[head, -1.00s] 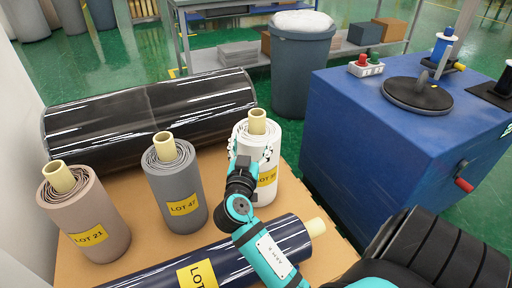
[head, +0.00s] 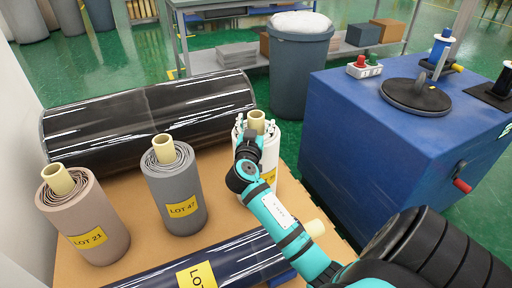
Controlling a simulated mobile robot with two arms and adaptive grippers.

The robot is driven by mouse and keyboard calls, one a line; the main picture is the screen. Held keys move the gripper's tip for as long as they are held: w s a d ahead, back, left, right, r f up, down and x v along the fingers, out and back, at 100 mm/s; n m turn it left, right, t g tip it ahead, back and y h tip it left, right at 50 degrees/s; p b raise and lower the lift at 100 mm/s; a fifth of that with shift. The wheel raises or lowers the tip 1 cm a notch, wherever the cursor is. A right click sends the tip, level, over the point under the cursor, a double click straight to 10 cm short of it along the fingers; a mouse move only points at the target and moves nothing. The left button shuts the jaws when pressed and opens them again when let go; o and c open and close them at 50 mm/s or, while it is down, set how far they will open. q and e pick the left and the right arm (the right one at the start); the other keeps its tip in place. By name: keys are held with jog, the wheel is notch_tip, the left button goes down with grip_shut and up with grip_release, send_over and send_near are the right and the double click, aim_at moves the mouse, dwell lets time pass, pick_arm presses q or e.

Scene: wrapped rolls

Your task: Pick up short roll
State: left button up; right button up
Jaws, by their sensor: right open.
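Three short rolls stand upright on the cardboard-coloured surface (head: 225,228): a pinkish-brown one labelled LOT 21 (head: 92,215), a grey one labelled LOT 47 (head: 180,190) and a white one (head: 268,158) with a yellow label mostly hidden by my arm. Each has a pale yellow core sticking out of its top. My right gripper (head: 256,128) is open at the top of the white roll, its fingers on either side near the core. Whether they touch the roll cannot be told. My left gripper is out of view.
A long black wrapped roll (head: 150,118) lies behind the short rolls. A dark blue roll (head: 235,258) lies in front, partly under my right arm. A blue cabinet (head: 390,135) stands to the right and a grey bin (head: 300,75) behind.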

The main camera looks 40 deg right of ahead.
grip_shut()
jog(key=shift+r, duration=0.1)
dwell(0.3)
